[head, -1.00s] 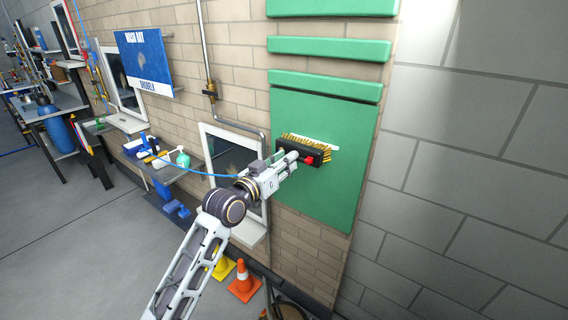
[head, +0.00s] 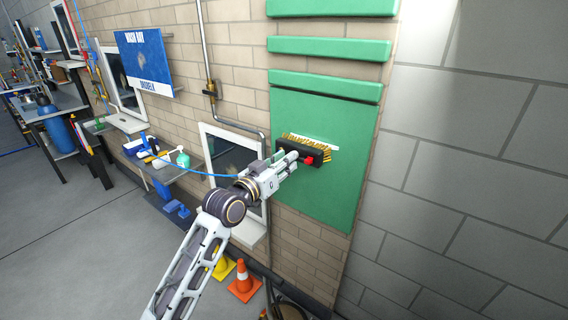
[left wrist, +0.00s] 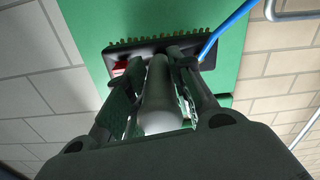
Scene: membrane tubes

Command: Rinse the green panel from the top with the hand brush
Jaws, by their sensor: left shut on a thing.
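The green panel (head: 318,192) hangs on the brick wall, its large lower part below several narrower green strips. The hand brush (head: 316,152) has a black body, yellow bristles and a red part, and lies in front of the panel's middle. My left gripper (head: 293,158) is shut on the brush from the left. In the left wrist view the black brush (left wrist: 150,45) spans the fingers, with its bristles along the far edge against the green. A white patch shows just above the brush on the panel. I cannot tell whether the bristles touch. The right gripper is out of view.
A blue hose (head: 196,173) runs to the brush from the left. A grey pipe (head: 207,60) and a window (head: 228,152) are beside the panel. A shelf with bottles (head: 178,158) is further left. Cones (head: 243,277) stand on the floor below. A grey block wall (head: 470,150) is at right.

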